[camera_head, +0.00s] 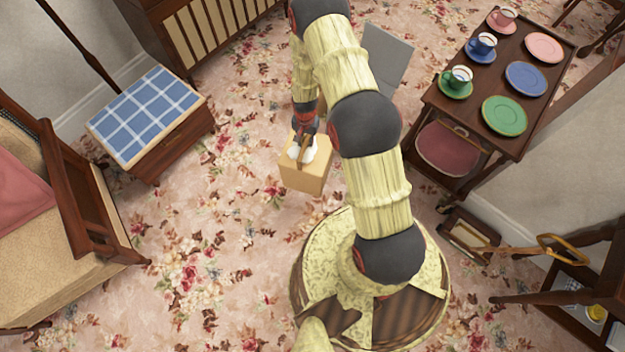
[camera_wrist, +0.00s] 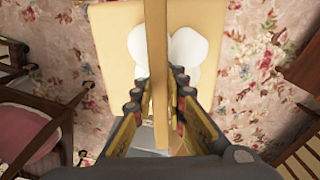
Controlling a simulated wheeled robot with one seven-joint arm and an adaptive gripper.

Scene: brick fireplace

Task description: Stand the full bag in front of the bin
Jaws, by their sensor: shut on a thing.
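The full bag (camera_head: 305,178) is tan and box-shaped, with white rounded things showing in its open top. It is upright, left of my arm in the head view. My gripper (camera_head: 304,133) is above it, shut on its flat tan handle. In the wrist view, the handle (camera_wrist: 157,50) runs between the two fingers (camera_wrist: 160,105), over the bag's top (camera_wrist: 112,85). I cannot tell whether the bag touches the floor. A grey flat-sided thing (camera_head: 388,55), perhaps the bin, stands behind my arm, partly hidden by it.
A dark wooden trolley (camera_head: 520,100) with cups and plates stands at the right. A stool with a blue checked top (camera_head: 147,112) and a wooden settee (camera_head: 90,215) are at the left. A slatted cabinet (camera_head: 195,35) is at the back. Flowered carpet (camera_head: 200,235) is clear left of the bag.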

